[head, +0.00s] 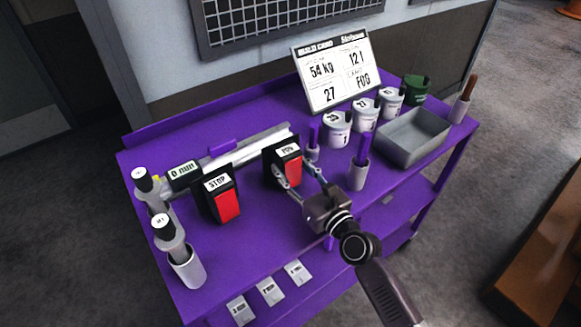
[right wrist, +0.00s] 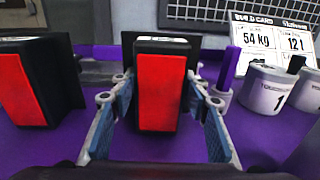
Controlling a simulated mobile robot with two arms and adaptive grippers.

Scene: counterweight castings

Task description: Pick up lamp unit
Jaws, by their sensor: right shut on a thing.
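The lamp unit labelled FOG (head: 283,153), a black box with a red front face, stands upright near the middle of the purple cart (head: 250,250). My right gripper (head: 293,173) reaches it from the front and is shut on it, with one finger on each side. In the right wrist view the same lamp unit (right wrist: 160,85) stands between the fingers, its red face towards me. I cannot tell whether it is clear of the cart top. A similar lamp unit labelled STOP (head: 215,187) stands to its left, apart. My left gripper is not in view.
A build card (head: 336,70) reading FOG stands at the back. Several white numbered pots (head: 338,130) and a grey tray (head: 412,135) are at right. A purple-handled tool in a holder (head: 358,173) is close right. White-capped items (head: 186,265) stand at left; small tags (head: 270,291) lie in front.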

